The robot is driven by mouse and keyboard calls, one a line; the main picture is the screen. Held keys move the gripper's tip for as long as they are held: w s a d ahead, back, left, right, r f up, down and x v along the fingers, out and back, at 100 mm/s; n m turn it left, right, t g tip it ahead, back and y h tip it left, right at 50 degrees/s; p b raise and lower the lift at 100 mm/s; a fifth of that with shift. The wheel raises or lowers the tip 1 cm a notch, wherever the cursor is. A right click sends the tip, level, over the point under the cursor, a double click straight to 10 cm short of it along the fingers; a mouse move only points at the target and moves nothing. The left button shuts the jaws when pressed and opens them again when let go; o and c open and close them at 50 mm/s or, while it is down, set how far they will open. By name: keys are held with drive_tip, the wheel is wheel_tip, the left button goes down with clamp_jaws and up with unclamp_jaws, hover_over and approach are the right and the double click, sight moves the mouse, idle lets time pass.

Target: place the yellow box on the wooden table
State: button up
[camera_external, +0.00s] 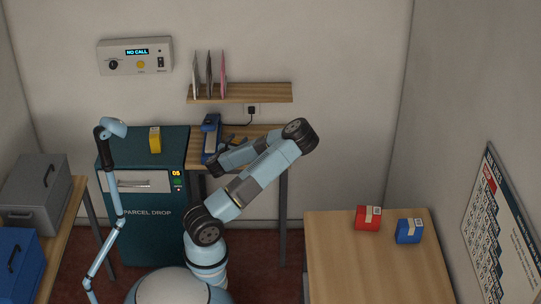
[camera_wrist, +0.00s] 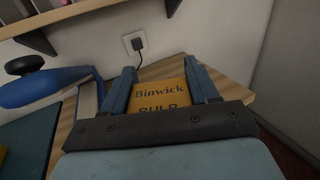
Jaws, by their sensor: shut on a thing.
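My gripper (camera_wrist: 158,80) is shut on a yellow box (camera_wrist: 162,95) printed "Binwick BULB", which sits between the two blue fingers in the wrist view. The gripper is over a small wooden table (camera_wrist: 225,88) against the back wall. Whether the box touches the table top, I cannot tell. In the external view, my arm reaches over this table (camera_external: 262,131), and the held box does not show. Another yellow box (camera_external: 155,141) stands on top of the teal parcel drop (camera_external: 135,233).
A blue device (camera_external: 211,138) stands at the small table's left side, close to my gripper. A shelf (camera_external: 240,93) with envelopes hangs above. A wooden table (camera_external: 370,260) at right holds a red box (camera_external: 368,218) and a blue box (camera_external: 409,231); its front is clear.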

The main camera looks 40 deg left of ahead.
drive_tip(key=shift+s+d+r, duration=0.1)
drive_tip(key=shift+s+d, duration=0.05)
drive_tip(key=shift+s, duration=0.05)
